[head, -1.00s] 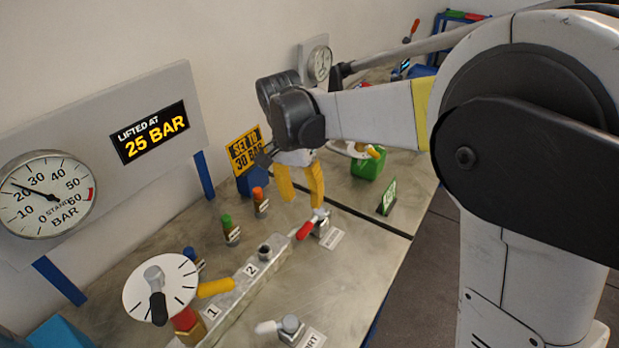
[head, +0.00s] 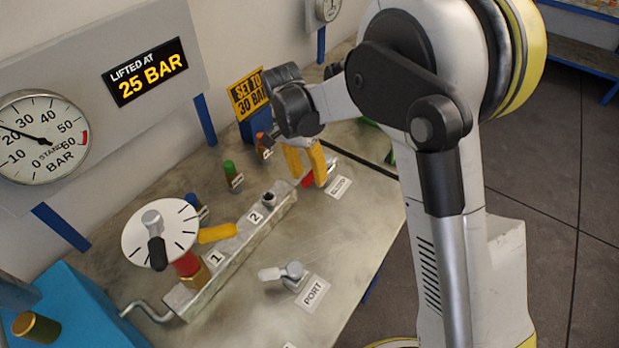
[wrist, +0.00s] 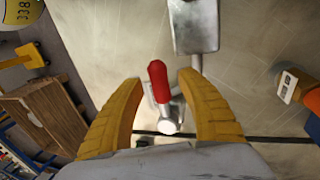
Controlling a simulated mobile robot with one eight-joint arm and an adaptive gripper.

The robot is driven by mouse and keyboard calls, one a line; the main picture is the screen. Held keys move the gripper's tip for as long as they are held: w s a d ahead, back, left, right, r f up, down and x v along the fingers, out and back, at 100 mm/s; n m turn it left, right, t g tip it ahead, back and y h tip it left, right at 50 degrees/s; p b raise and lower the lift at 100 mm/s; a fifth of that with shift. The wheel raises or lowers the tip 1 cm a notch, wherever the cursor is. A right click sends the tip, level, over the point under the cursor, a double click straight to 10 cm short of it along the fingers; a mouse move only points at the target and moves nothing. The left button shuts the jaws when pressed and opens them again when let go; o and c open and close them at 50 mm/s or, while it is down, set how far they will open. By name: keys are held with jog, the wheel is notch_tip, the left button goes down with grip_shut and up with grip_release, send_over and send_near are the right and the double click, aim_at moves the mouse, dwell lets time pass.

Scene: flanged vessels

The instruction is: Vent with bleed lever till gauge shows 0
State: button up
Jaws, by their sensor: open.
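The bleed lever (head: 308,180) has a red handle and sits at the far end of the grey manifold, beside a white label (head: 339,187). My gripper (head: 308,178) is over it with the yellow fingers open, partly hiding it in the head view. In the wrist view, the red handle (wrist: 157,80) lies between my gripper's spread fingers (wrist: 160,78), with a visible gap on both sides. The round gauge (head: 43,140) on the wall panel has its needle near the 20s.
A white dial with a dark handle (head: 158,235) and a yellow lever (head: 218,233) stand on the manifold (head: 240,247). A pale lever (head: 284,273) is by the PORT label (head: 313,292). Green (head: 231,174) and orange (head: 263,146) capped pieces stand behind.

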jog(key=shift+f, duration=0.15)
jog(key=shift+c, duration=0.5)
grip_shut()
